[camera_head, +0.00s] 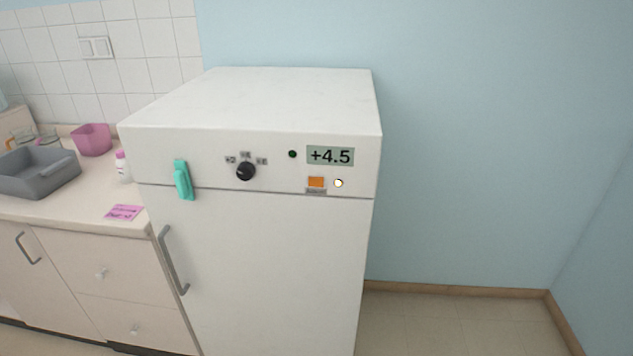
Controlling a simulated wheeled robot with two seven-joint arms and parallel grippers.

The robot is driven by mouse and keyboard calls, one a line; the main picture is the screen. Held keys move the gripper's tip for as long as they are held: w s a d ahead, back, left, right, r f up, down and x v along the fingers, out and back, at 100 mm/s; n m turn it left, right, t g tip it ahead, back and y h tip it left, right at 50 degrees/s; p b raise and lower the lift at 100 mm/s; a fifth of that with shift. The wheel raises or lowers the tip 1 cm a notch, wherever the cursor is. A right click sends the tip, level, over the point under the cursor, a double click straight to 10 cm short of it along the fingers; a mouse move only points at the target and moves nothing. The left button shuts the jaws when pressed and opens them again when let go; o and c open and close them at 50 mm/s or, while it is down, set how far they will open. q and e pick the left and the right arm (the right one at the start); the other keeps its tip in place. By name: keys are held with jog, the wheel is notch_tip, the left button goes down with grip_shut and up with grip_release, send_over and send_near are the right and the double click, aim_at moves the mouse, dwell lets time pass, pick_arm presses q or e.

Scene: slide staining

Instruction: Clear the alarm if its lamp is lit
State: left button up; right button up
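A white fridge-like cabinet (275,260) stands in the middle, its door shut. On its front panel a display (330,156) reads +4.5. Left of the display is a small dark green, unlit-looking lamp (292,154). Below the display sit an orange button (316,182) with a small label under it, too small to read, and a bright white round spot (338,183) that looks lit. A black knob (246,171) with small marks around it is further left. Neither of my grippers is in view.
A teal handle-like piece (183,180) is on the panel's left end. A grey door handle (174,260) juts out below. The counter (75,205) at left holds a grey basin (38,172), pink container (92,139), small bottle (122,166) and pink note (124,212). Floor at right is clear.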

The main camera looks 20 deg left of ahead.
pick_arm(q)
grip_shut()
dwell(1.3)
